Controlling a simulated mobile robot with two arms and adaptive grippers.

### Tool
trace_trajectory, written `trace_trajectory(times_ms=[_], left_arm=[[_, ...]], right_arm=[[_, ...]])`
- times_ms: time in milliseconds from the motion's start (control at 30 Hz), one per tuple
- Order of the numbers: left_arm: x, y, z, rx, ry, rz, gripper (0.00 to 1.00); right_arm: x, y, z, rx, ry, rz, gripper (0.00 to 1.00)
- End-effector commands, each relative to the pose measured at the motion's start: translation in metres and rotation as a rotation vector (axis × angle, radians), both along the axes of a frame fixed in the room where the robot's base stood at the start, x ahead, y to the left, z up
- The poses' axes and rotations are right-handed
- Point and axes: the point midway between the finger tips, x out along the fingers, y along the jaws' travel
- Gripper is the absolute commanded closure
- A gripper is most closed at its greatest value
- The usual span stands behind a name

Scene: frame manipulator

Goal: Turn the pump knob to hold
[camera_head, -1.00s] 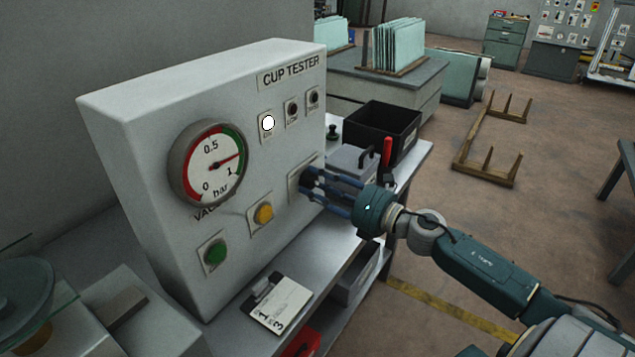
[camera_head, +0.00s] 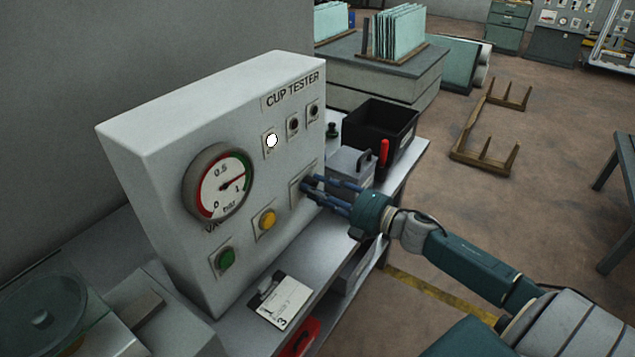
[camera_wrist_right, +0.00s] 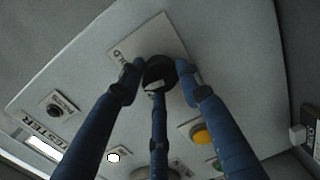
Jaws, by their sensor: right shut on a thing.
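The cup tester (camera_head: 165,150) is a pale grey box with a dial gauge (camera_head: 218,183), a yellow button (camera_head: 267,219) and a green button (camera_head: 225,258). My right gripper (camera_head: 306,186) reaches its front panel at the right end. In the right wrist view the black pump knob (camera_wrist_right: 158,72) sits on a light plate (camera_wrist_right: 150,44) with lettering that seems to read HOLD. The blue fingers of my right gripper (camera_wrist_right: 157,78) are shut around the knob. My left gripper is not in view.
A black bin (camera_head: 380,128) and a grey box (camera_head: 350,172) stand on the bench right of the tester. A red-handled tool (camera_head: 384,152) is beside them. A white card (camera_head: 284,301) lies on the bench in front. A lit white lamp (camera_head: 271,141) is on the panel.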

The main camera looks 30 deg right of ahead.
Motion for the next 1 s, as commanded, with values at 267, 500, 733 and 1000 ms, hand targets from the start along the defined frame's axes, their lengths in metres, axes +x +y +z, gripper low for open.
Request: trace_trajectory(times_ms=[267,500,733,1000], left_arm=[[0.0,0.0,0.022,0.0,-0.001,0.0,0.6],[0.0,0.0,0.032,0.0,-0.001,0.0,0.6],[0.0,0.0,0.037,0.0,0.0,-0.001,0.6],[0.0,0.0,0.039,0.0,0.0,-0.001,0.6]], right_arm=[[-0.001,0.001,0.001,0.235,0.102,0.003,0.92],[-0.001,0.001,0.0,0.405,0.173,0.002,0.92],[-0.001,0.001,-0.001,0.51,0.216,0.002,0.92],[-0.001,0.001,-0.002,0.565,0.238,0.003,0.91]])
